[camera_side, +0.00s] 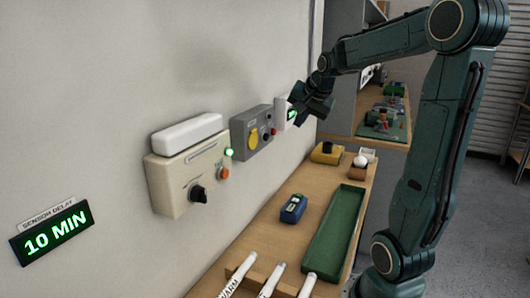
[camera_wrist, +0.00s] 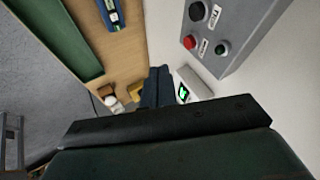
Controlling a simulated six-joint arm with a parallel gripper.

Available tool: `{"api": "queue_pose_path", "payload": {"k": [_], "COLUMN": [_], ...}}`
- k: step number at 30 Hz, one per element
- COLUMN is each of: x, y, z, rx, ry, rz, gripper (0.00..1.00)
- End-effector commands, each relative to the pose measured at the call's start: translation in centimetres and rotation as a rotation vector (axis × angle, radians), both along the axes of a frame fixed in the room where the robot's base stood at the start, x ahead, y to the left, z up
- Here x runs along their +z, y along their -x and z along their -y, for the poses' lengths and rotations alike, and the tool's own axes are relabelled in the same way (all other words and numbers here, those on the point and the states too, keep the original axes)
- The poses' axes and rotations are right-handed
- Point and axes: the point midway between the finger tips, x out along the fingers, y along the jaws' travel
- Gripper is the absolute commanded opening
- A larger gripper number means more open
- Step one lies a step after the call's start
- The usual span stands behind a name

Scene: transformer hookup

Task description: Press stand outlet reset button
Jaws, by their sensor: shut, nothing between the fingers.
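A small white outlet-like unit with a lit green panel (camera_side: 283,112) is mounted on the wall at the far end of the row. It also shows in the wrist view (camera_wrist: 193,82), just right of my fingers. My gripper (camera_side: 312,108) is shut and empty, close in front of this unit. In the wrist view my shut dark fingers (camera_wrist: 157,88) stand beside its green panel. I cannot tell whether they touch it. No reset button can be made out on the unit; the fingers may hide part of its face.
A grey box (camera_side: 243,128) with a yellow round part and small buttons is beside the unit. A cream control box (camera_side: 160,178) with a black knob is nearer. Below, the wooden bench (camera_side: 275,235) holds a green tray (camera_side: 350,200), a blue meter (camera_side: 293,208) and several white markers.

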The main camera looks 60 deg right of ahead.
Motion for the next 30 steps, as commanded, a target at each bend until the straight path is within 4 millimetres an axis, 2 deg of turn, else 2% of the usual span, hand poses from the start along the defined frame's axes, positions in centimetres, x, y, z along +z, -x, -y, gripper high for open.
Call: {"api": "queue_pose_path", "payload": {"k": [11,15,21,30], "x": [-4.4,-4.3,-4.3,-4.3], "y": [-2.5,-4.3,-6.0,-6.5], "z": [1.9,1.9,2.0,2.0], "rx": [0.001,0.005,0.003,0.001], "ry": [-0.002,0.001,0.001,0.001], "rz": [-0.003,-0.001,-0.001,-0.003], "gripper": [0.00,0.00,0.00,0.00]}}
